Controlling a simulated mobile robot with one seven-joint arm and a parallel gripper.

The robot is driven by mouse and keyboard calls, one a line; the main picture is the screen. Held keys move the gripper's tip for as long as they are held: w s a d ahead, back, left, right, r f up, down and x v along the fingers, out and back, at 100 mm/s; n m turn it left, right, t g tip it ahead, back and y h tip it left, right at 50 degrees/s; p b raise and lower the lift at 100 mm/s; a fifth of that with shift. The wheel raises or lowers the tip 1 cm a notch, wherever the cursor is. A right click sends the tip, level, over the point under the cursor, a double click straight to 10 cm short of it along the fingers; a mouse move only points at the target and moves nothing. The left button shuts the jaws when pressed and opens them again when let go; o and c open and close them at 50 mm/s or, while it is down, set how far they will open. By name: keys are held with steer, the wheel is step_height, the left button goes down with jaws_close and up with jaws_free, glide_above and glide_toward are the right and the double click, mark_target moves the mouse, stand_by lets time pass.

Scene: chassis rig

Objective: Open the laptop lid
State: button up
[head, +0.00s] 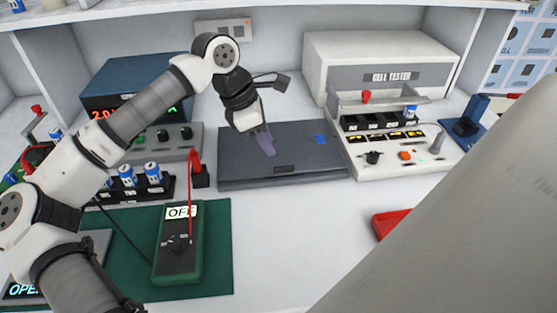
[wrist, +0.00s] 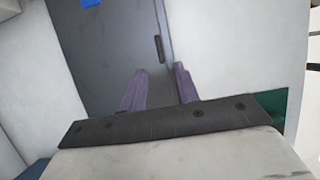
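The laptop (head: 235,172) is a flat, dark grey slab lying closed on the white bench, with a blue patch on its lid and a small dark notch at its front edge. In the wrist view, the laptop (wrist: 105,45) runs down from the top, its front edge and notch towards the right. My gripper (head: 267,147) is above the laptop's lid, left of the blue patch, with its purple fingers pointing down. In the wrist view, the fingers of my gripper (wrist: 160,68) are apart with nothing between them. I cannot tell whether they touch the lid.
A white cell tester (head: 390,77) with a control panel stands right of the laptop. A battery holder (head: 130,190) and a power supply (head: 130,85) are at left. A green multimeter (head: 178,260) lies in front on a green mat (head: 218,275). A red tray (head: 388,222) is front right.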

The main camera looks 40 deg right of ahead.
mark_target(283, 167)
steer(key=x, duration=0.8)
jaws_close()
